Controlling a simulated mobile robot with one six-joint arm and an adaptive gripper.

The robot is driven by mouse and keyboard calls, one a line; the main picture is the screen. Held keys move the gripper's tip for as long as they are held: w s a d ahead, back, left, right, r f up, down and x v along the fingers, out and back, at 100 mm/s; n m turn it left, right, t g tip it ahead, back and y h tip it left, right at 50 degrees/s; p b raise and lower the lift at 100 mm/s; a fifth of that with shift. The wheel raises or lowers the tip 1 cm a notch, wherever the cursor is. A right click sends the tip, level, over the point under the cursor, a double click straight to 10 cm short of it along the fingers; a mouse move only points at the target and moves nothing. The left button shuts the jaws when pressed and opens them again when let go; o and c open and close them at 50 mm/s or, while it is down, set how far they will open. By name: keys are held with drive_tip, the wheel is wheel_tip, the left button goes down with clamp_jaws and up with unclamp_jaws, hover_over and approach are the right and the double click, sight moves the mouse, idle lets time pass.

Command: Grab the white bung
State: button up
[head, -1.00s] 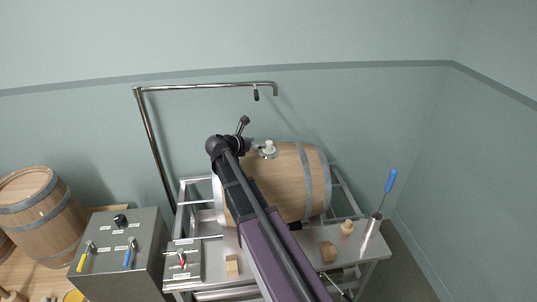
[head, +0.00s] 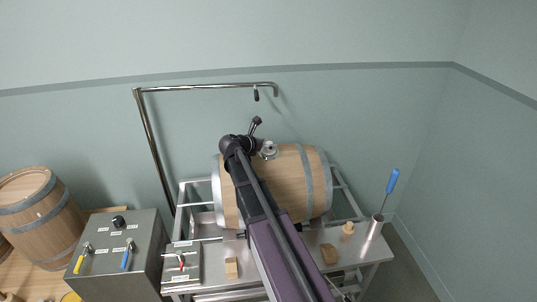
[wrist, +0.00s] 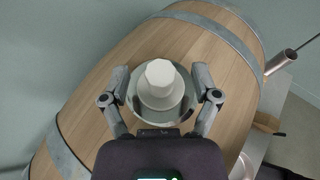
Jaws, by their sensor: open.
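The white bung (wrist: 161,84) sits upright in a round metal collar (wrist: 148,113) on top of the wooden barrel (wrist: 95,88). My gripper (wrist: 161,76) is open in the wrist view, with one finger on each side of the bung and a gap to it on both sides. In the head view my gripper (head: 262,146) is over the top of the barrel (head: 290,188), at the collar (head: 269,151). The bung is mostly hidden there by my gripper.
The barrel lies on a steel frame (head: 192,204). A steel shelf (head: 310,239) in front holds wooden blocks, a wooden bung (head: 348,229) and a metal cup (head: 374,229) with a blue-handled tool. A control box (head: 120,250) stands at left. A bent pipe (head: 205,87) rises behind.

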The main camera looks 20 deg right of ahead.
drive_tip(key=shift+w+d+f, duration=0.15)
drive_tip(key=shift+d+f, duration=0.1)
drive_tip(key=shift+d, duration=0.25)
clamp_jaws()
